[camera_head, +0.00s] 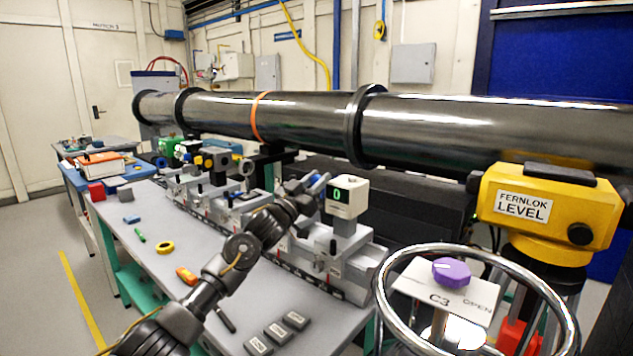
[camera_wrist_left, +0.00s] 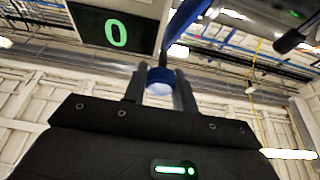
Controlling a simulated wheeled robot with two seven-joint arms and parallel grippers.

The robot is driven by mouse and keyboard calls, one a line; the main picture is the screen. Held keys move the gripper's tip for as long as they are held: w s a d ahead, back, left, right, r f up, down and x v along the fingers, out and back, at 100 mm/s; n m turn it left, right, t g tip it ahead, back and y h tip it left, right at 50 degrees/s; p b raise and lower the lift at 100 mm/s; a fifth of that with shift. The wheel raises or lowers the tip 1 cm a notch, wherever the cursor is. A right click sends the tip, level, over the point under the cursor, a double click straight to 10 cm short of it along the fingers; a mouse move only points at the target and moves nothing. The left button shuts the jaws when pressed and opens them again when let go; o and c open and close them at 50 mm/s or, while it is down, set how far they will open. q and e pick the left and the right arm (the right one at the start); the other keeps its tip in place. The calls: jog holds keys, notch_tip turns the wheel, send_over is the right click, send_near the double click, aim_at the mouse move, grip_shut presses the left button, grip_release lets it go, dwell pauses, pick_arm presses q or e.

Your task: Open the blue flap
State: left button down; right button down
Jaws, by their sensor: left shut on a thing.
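The blue flap (camera_head: 321,190) is at the left side of a pale box (camera_head: 346,198) with a green "0" display, on the bench rail. My left gripper (camera_head: 311,186) reaches it from the lower left. In the left wrist view my two fingers (camera_wrist_left: 160,86) are closed on a round blue-rimmed end. A blue strip of the flap (camera_wrist_left: 185,20) rises beyond them, beside the display box (camera_wrist_left: 115,30). The gripper and arm partly hide the flap in the head view. My right gripper is not in view.
A chrome handwheel (camera_head: 383,290) and a yellow level (camera_head: 535,212) stand at the right. A long black pipe (camera_head: 310,118) runs behind the rail. The grey bench (camera_head: 205,250) holds small loose items, with bare room between them.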

pick_arm(q)
jog(key=m+g+h, duration=0.1)
jog(key=m, duration=0.1)
jog(key=shift+m, duration=0.7)
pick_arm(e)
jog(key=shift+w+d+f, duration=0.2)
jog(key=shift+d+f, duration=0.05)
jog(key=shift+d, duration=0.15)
pick_arm(q)
jog(key=c, duration=1.1)
grip_release()
